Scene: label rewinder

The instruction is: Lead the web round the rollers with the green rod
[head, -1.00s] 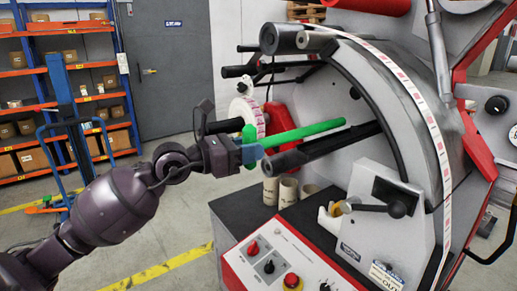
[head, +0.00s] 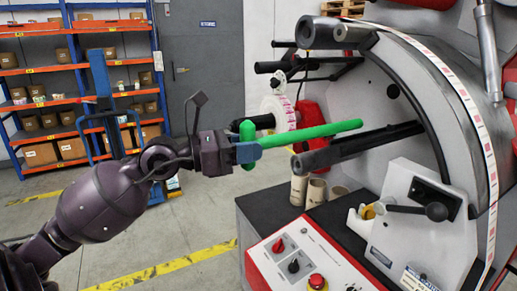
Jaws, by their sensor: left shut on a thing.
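My left gripper (head: 245,152) comes in from the left and is shut on the green rod (head: 318,131). The rod points right towards the machine, nearly level, with its short crosspiece at the gripper. The rod's tip is in front of the machine's grey face, above a dark roller (head: 360,148). More dark rollers (head: 290,66) stick out at the upper left of the machine. The web (head: 455,82), a white strip with red labels, runs over the top and down the curved right side. A label roll (head: 279,113) sits behind the rod. My right gripper is not in view.
A control panel (head: 305,262) with knobs and a red button is at the bottom. Cardboard cores (head: 316,191) stand on the dark tabletop (head: 268,207). A black-knobbed lever (head: 435,211) projects at the right. Shelves (head: 75,62) stand behind at the left.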

